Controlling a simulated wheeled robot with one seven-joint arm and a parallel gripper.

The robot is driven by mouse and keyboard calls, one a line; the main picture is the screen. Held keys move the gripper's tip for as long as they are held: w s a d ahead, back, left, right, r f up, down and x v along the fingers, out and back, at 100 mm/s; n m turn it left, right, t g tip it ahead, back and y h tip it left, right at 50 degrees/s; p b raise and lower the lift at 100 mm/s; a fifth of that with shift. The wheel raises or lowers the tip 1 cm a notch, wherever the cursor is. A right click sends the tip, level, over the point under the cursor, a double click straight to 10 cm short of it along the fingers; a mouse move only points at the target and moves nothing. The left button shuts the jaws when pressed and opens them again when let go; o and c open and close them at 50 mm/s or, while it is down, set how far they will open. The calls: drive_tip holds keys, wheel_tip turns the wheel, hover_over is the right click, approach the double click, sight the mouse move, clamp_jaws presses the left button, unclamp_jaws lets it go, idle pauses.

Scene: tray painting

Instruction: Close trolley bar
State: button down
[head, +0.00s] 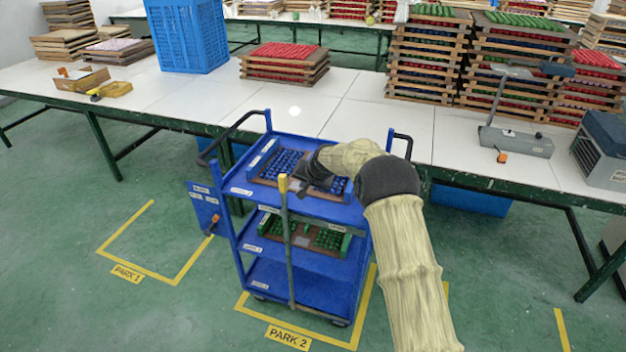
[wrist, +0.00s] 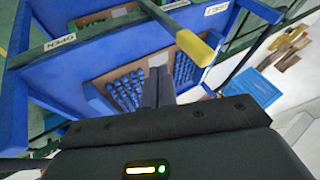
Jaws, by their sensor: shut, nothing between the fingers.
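The blue trolley (head: 240,225) stands at the table's front edge, with a tray of blue pieces on its top shelf and a tray of green pieces below. Its grey bar (head: 289,250) runs nearly upright across the open front and ends in a yellow grip (head: 283,184) near the top shelf. In the wrist view the yellow grip (wrist: 195,48) is just beyond my fingers, to the right. My gripper (head: 303,187) is shut and empty over the top shelf, beside the yellow grip and apparently not holding it. The wrist view shows my gripper (wrist: 158,72) with fingers together.
The long white table (head: 250,100) behind carries a blue crate (head: 187,35), tray stacks and a grey tool stand (head: 515,140). A blue panel (head: 205,208) hangs at the trolley's left. Floor to the left, around the PARK 1 outline (head: 127,272), is clear.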

drive_tip(key=b+v, duration=0.1)
drive_tip(key=v, duration=0.6)
drive_tip(key=shift+b, duration=0.3)
drive_tip(key=shift+w+d+r, duration=0.1)
drive_tip(key=shift+w, duration=0.05)
drive_tip(key=s+d+g+h, duration=0.1)
drive_tip(key=s+d, duration=0.6)
drive_tip(key=s, duration=0.5)
drive_tip(key=s+d+n+g+h, duration=0.1)
drive_tip(key=s+d+h, duration=0.1)
drive_tip(key=s+d, duration=0.5)
drive_tip(key=s+d+g+h, duration=0.1)
drive_tip(key=s+d, duration=0.6)
drive_tip(key=s, duration=1.2)
drive_tip(key=shift+s+d+n, duration=0.25)
drive_tip(key=shift+d+n, duration=0.1)
drive_tip(key=shift+n, duration=0.05)
